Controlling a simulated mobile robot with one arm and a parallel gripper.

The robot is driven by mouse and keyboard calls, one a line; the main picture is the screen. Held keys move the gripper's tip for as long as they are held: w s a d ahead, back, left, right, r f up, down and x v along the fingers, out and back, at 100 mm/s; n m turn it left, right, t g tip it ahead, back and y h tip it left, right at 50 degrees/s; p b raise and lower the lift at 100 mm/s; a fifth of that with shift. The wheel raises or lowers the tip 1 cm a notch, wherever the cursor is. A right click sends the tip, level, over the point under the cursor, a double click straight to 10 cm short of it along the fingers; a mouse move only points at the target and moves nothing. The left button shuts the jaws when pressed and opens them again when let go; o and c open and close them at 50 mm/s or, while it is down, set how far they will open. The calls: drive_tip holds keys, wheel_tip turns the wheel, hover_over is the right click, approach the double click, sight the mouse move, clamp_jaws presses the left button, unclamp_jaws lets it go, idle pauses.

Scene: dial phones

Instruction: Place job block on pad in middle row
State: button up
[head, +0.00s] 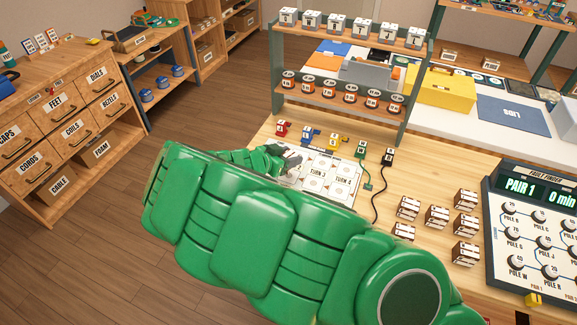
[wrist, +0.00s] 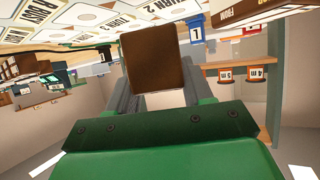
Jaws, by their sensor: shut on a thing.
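In the wrist view, a plain brown block (wrist: 155,58) sits between the two grey fingers of my gripper (wrist: 160,88), which is shut on it. In the head view my gripper (head: 284,156) is at the left far part of a white board (head: 345,203); the held block cannot be made out clearly there. The board bears pale pads in rows, some lettered TURN, such as a pad (head: 342,182) at its right. My green arm hides the board's near part. The wrist view shows TURN pads (wrist: 100,22) beyond the block. I cannot tell whether the block touches a pad.
Several brown-and-white blocks (head: 437,216) stand on the table right of the board. Red (head: 282,129), blue (head: 307,135), yellow, green and black plugs line its far side, with cords at right. A shelf rack (head: 350,95) stands behind; a dial panel (head: 540,225) is at right.

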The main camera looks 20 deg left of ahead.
drive_tip(key=shift+f, duration=1.95)
drive_tip(key=shift+f, duration=0.1)
drive_tip(key=o, duration=0.8)
drive_tip(key=v, duration=1.2)
